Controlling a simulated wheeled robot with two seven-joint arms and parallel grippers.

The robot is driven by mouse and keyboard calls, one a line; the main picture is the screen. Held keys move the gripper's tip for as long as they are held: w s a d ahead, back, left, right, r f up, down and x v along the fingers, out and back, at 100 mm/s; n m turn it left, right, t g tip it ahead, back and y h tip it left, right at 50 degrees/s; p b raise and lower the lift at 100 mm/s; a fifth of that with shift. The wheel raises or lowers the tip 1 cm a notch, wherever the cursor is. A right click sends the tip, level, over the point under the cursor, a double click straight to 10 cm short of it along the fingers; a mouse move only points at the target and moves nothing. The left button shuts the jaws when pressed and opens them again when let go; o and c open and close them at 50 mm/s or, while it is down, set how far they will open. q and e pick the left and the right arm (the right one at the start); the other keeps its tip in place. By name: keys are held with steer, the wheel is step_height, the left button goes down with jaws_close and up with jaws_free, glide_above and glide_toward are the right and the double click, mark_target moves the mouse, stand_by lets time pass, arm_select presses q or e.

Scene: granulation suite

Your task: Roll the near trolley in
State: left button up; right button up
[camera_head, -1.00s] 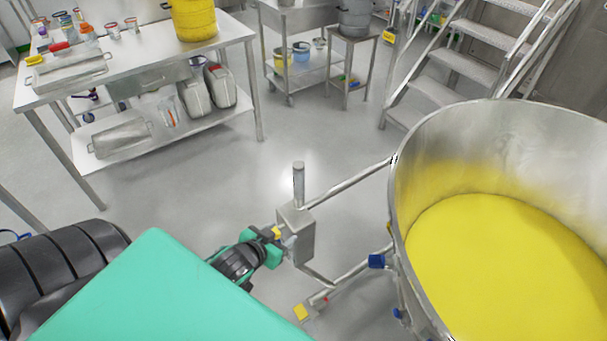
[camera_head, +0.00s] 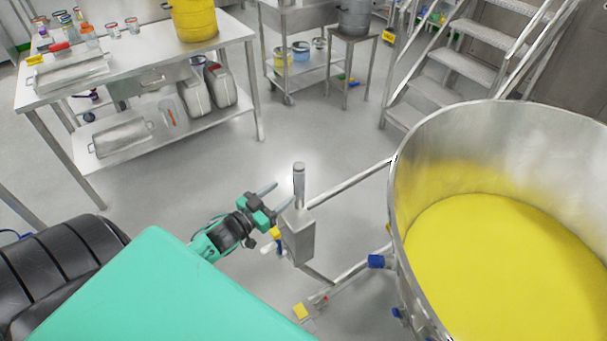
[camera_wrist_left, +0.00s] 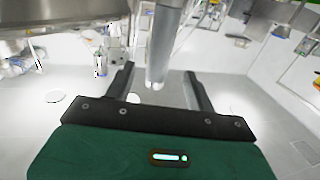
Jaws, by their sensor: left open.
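The near trolley is a large round steel bowl (camera_head: 500,140) filled with yellow powder (camera_head: 500,260), at the right of the head view. A steel frame (camera_head: 350,185) reaches left from it to a box-shaped post with a short upright handle (camera_head: 299,185). My left gripper (camera_head: 272,200) is open beside this handle, its two fingers pointing at it. In the left wrist view a steel cylinder (camera_wrist_left: 162,45) stands between the spread fingers of the left gripper (camera_wrist_left: 162,88). I cannot tell whether they touch it. My right gripper is not in view.
A steel table (camera_head: 140,60) with trays, bottles and a yellow drum (camera_head: 193,20) stands at the upper left. Steel steps (camera_head: 465,65) rise behind the bowl. A small cart (camera_head: 290,75) and a stool (camera_head: 355,40) stand at the back. The floor between is clear.

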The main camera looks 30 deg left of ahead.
mark_target(304, 176)
arm_select(q)
steer(key=w, duration=0.3)
steer(key=w+d+p, duration=0.1)
steer(key=w, duration=0.2)
steer(key=w+d+p, duration=0.1)
steer(key=w, duration=0.2)
steer(key=shift+w, duration=0.4)
jaws_close()
